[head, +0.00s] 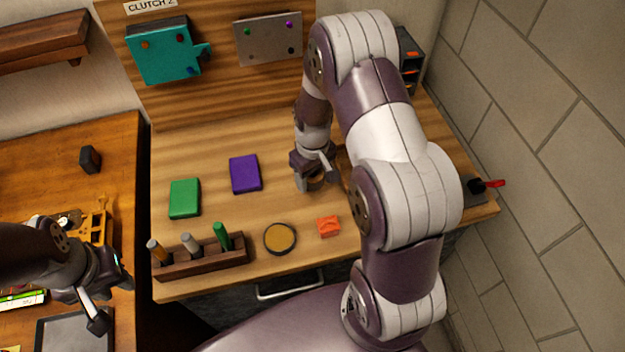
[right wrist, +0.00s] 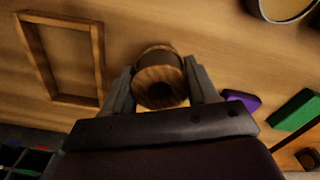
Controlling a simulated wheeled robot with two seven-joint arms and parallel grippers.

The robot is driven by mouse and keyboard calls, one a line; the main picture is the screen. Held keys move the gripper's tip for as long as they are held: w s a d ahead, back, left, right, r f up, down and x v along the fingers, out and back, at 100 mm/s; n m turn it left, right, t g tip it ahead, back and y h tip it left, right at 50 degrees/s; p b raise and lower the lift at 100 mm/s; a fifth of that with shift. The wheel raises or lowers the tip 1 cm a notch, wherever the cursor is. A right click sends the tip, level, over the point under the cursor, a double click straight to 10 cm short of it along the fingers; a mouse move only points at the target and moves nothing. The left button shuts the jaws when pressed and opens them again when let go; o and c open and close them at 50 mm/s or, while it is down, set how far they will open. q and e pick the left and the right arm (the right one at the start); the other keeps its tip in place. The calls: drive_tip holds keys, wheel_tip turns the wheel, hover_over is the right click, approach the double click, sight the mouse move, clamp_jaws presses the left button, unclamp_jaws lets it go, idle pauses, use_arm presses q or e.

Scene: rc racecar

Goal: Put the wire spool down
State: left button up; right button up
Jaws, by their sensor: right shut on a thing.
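The wire spool (right wrist: 160,86) is a brown wooden reel with a dark centre hole. In the right wrist view its round end faces the camera. My right gripper (head: 314,180) is shut on it, one finger on each side, over the right part of the workbench top (head: 215,140). In the head view the spool (head: 316,184) is partly hidden by the gripper. I cannot tell whether it touches the bench. My left gripper (head: 110,297) is open and empty at the lower left, away from the spool.
A wooden frame (right wrist: 98,50) lies beside the spool, mostly hidden by my arm in the head view. Purple (head: 245,174) and green (head: 184,198) boxes, a round tin (head: 280,238), an orange block (head: 328,227) and a tool rack (head: 200,260) stand on the bench.

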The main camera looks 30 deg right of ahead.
sight(314, 186)
drive_tip(key=f, duration=0.2)
drive_tip(key=shift+s+f+p, duration=0.3)
drive_tip(key=shift+f+p, duration=0.05)
drive_tip(key=shift+f, duration=0.35)
drive_tip(key=shift+w, duration=0.1)
drive_tip(key=shift+f, duration=0.15)
drive_tip(key=shift+f, duration=0.15)
drive_tip(key=o, duration=1.2)
